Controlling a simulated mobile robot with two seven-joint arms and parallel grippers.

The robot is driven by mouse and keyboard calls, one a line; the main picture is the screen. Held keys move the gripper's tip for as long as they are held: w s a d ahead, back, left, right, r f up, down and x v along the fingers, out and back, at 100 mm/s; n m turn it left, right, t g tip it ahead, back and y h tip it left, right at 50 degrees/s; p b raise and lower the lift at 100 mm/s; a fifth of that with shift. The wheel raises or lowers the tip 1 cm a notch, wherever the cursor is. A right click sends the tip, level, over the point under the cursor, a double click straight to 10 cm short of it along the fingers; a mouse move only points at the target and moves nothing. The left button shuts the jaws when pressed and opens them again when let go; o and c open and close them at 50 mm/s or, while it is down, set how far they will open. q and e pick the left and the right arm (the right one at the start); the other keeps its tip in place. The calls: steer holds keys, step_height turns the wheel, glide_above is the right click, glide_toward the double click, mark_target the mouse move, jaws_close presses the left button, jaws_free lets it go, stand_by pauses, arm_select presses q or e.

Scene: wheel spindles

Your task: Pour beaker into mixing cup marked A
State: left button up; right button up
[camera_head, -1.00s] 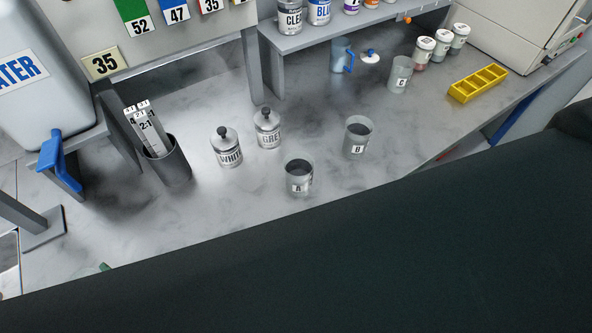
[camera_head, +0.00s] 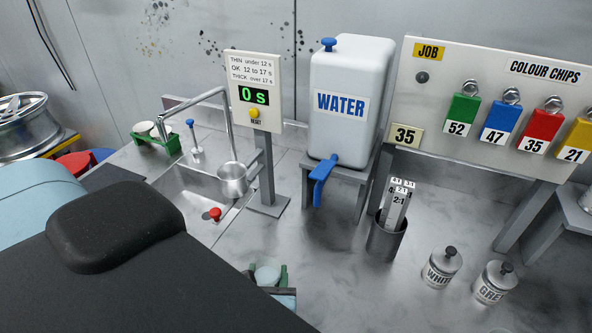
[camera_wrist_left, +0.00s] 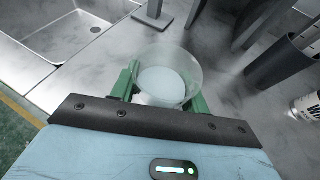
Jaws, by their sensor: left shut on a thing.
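My left gripper (camera_head: 268,284) shows at the bottom of the head view, partly hidden by my dark arm. Its green fingers are shut on a clear beaker (camera_head: 267,273). In the left wrist view the gripper (camera_wrist_left: 163,88) holds the beaker (camera_wrist_left: 168,66) between both fingers, over the grey bench. The beaker looks roughly upright. A pale round area shows inside it; I cannot tell whether this is liquid or the base. Mixing cup A is not in view now. My right gripper is not in view.
A water tank (camera_head: 345,100) with a blue tap stands behind the beaker. A sink (camera_head: 190,195) and a timer post (camera_head: 256,100) are to the left. A dark pot of sticks (camera_head: 385,238) and tins marked WHIT (camera_head: 441,270) and GRE (camera_head: 494,284) stand to the right.

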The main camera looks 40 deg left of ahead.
arm_select(q)
steer(key=w+d+m+t+h, duration=0.1)
steer(key=w+m+h, duration=0.1)
steer(key=w, duration=0.1)
steer(key=w+d+f+m+h, duration=0.1)
steer(key=w+d+m+h, duration=0.1)
steer(key=w, duration=0.1)
steer(key=w+d+m+t+h, duration=0.1)
steer(key=w+m+h, duration=0.1)
steer(key=w+h, duration=0.1)
steer(key=shift+w+d+f+m+t, duration=0.1)
steer(key=shift+d+f+m+t, duration=0.05)
steer(key=shift+d+m+t, duration=0.15)
steer(key=shift+w+d+m+h, duration=0.1)
steer(key=shift+w+m+h, duration=0.2)
steer(key=shift+h, duration=0.2)
steer(key=shift+d, duration=0.15)
